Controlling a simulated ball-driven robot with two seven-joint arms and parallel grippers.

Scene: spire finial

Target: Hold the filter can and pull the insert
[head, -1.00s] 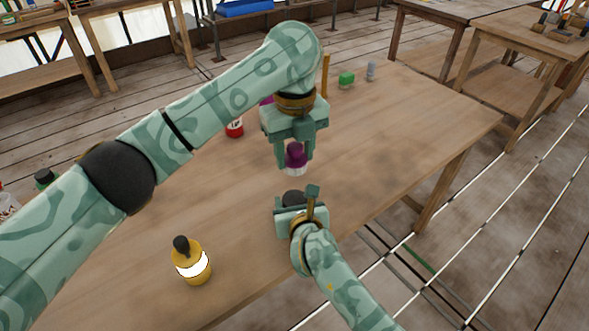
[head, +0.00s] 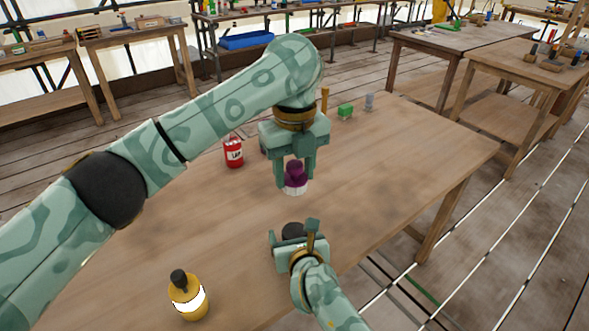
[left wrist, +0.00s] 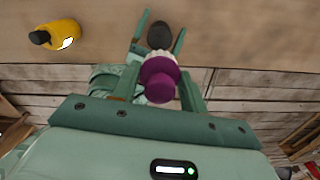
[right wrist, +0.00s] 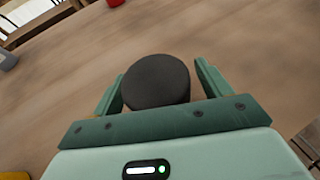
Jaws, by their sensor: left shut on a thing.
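The insert (head: 296,172), with a purple top and a white ribbed lower part, is between the fingers of my left gripper (head: 295,180), which is shut on it. It also shows in the left wrist view (left wrist: 158,84). The filter can (head: 293,230) looks like a dark, round cylinder, apart from the insert and nearer the table's front edge. My right gripper (head: 296,232) has its fingers on either side of the can and looks open around it. In the right wrist view the can (right wrist: 156,82) sits between the fingers (right wrist: 160,85). The can's inside cannot be made out.
A yellow bottle (head: 188,300) with a dark cap stands at the front left of the table (head: 400,165). A red can (head: 233,153) stands behind my left arm. The table's right side is clear.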

